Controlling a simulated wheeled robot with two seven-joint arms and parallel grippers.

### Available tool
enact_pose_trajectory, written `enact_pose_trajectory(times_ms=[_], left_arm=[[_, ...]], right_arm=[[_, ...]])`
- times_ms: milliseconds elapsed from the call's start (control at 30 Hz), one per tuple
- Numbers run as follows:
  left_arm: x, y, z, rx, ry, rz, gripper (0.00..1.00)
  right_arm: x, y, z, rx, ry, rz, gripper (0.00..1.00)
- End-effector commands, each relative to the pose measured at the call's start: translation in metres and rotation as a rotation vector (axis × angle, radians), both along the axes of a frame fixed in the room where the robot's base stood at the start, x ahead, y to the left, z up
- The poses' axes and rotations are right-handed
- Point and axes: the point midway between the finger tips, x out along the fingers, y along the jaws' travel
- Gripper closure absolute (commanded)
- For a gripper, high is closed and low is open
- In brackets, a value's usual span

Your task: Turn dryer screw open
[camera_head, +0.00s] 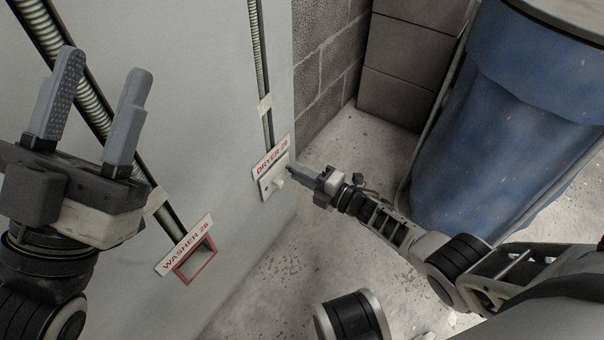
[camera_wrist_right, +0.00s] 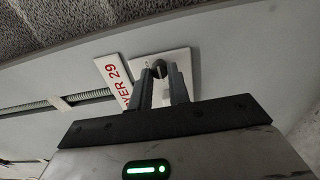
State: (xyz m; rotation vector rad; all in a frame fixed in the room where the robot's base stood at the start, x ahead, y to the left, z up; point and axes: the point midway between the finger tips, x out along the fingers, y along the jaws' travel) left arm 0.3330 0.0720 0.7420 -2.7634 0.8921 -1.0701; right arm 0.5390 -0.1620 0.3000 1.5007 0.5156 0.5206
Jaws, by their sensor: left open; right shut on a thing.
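The dryer plate (camera_head: 266,191) is a small white cover on the grey wall panel, under a sign reading DRYER (camera_head: 270,160). A small pale knob stands out at its lower right. My right gripper (camera_head: 291,171) is at the plate's right edge. In the right wrist view, its fingers (camera_wrist_right: 161,76) are shut on a dark round screw (camera_wrist_right: 159,69) in front of the white plate (camera_wrist_right: 183,60). The fingers hide part of the screw. My left gripper (camera_head: 104,78) is open and empty, raised at the left, away from the plate.
A red-edged opening (camera_head: 196,261) under a WASHER sign (camera_head: 187,245) is lower on the panel. Ribbed conduits (camera_head: 262,70) run down to both spots. A large blue bin (camera_head: 510,130) stands at the right, before a block wall. The concrete floor (camera_head: 265,285) between is mostly clear.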

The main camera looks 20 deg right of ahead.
Motion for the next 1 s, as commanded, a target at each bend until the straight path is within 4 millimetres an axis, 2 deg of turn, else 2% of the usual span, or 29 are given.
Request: enact_pose_trajectory(times_ms=[400,433,500,767,933,1000], left_arm=[[0.000,0.000,0.000,0.000,0.000,0.000,0.55],[0.000,0.000,0.000,0.000,0.000,0.000,0.55],[0.000,0.000,0.000,0.000,0.000,0.000,0.55],[0.000,0.000,0.000,0.000,0.000,0.000,0.55],[0.002,0.000,0.002,-0.008,0.032,-0.008,0.55],[0.008,0.002,-0.010,-0.024,0.133,-0.002,0.55]], right_arm=[[-0.001,-0.001,-0.002,-0.008,-0.003,0.000,1.00],[-0.001,-0.001,-0.002,-0.009,-0.002,0.000,0.79],[-0.001,-0.001,-0.001,-0.008,-0.003,0.000,0.60],[-0.001,-0.001,-0.001,-0.007,-0.003,0.000,0.60],[-0.009,-0.007,0.001,-0.007,-0.002,-0.001,0.60],[-0.018,-0.014,0.001,-0.009,0.000,0.000,0.60]])
